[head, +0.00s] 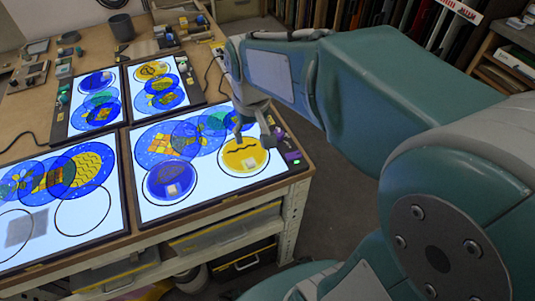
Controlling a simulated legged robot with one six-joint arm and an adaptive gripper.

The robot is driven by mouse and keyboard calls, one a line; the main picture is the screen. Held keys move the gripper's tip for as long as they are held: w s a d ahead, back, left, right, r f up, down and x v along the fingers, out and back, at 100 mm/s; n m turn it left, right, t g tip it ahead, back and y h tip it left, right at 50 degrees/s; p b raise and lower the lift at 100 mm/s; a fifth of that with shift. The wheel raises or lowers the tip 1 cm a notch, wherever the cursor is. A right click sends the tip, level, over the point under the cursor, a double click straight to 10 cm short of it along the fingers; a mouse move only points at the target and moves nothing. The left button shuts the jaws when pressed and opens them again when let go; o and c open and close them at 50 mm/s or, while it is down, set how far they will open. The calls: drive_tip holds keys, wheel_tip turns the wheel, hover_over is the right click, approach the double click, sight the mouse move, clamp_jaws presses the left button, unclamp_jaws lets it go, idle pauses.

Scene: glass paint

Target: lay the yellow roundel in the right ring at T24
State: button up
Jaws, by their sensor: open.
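The yellow roundel (234,161), with a dark wavy line and a small pale block on it, lies on the front right light panel (215,189). It sits within the right-hand black ring (221,169) of that panel, and its rim looks roughly even with the ring. My gripper (243,132) is at the far edge of the yellow roundel in the picture, open and holding nothing I can see. Its fingers partly cover that edge, and I cannot tell whether they touch it. No T24 label is readable.
A blue roundel (166,190) with a pale block lies in the left ring of the same panel. Overlapping blue discs (200,130) lie behind. The front left panel (90,240) has two empty-looking rings. Two more panels, a dark cup (121,27) and small tools stand farther back.

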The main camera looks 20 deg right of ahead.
drive_tip(key=s+r+t, duration=0.3)
drive_tip(key=s+t, duration=0.1)
drive_tip(key=s, duration=0.8)
drive_tip(key=shift+s+r, duration=0.15)
drive_tip(key=shift+r, duration=0.1)
